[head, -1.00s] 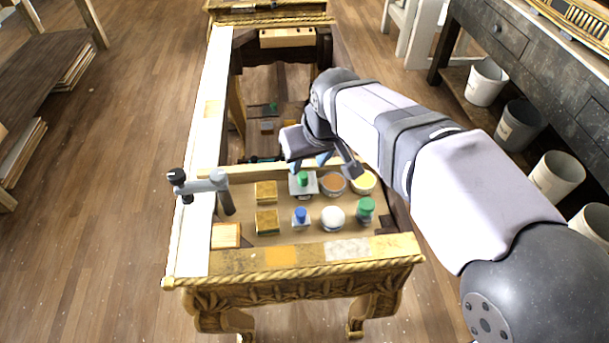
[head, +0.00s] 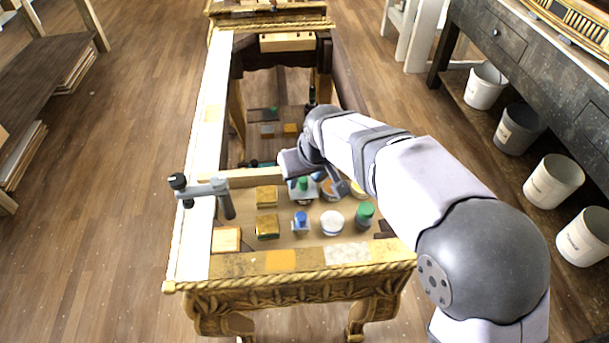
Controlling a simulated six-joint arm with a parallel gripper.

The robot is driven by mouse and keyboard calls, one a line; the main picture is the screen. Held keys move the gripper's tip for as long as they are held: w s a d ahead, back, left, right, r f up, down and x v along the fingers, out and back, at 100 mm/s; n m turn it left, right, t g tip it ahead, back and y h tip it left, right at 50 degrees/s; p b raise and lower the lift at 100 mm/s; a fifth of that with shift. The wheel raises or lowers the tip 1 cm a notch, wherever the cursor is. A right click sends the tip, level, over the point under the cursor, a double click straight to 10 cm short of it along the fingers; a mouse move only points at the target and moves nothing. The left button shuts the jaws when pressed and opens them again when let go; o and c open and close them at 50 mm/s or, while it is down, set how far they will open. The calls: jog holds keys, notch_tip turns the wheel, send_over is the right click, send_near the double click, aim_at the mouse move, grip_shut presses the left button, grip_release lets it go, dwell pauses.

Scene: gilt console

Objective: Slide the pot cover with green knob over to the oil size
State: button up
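The pot cover (head: 296,196), a grey square plate with a green knob (head: 303,183), sits in the back row on the wooden board, partly under my gripper. Right beside it is a pot with orange-brown contents (head: 327,195), which looks like the oil size; no label is readable and my gripper hides part of it. My gripper (head: 330,183) is low over these two, fingers apart, just right of the green knob. I cannot tell whether a finger touches the knob or plate.
A pot with yellow contents (head: 358,189) is partly behind my arm. In front stand a blue-knobbed cover (head: 300,226), a white round pot (head: 332,223) and a green-topped jar (head: 364,214). Gold blocks (head: 267,197) lie left. A clamp (head: 222,190) rises at the left rail.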

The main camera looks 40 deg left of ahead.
grip_shut()
jog(key=w+d, duration=0.5)
jog(key=shift+w+d, duration=0.15)
jog(key=shift+w, duration=0.05)
grip_release()
jog(key=v, duration=0.7)
jog(key=shift+r, duration=0.2)
dwell(0.3)
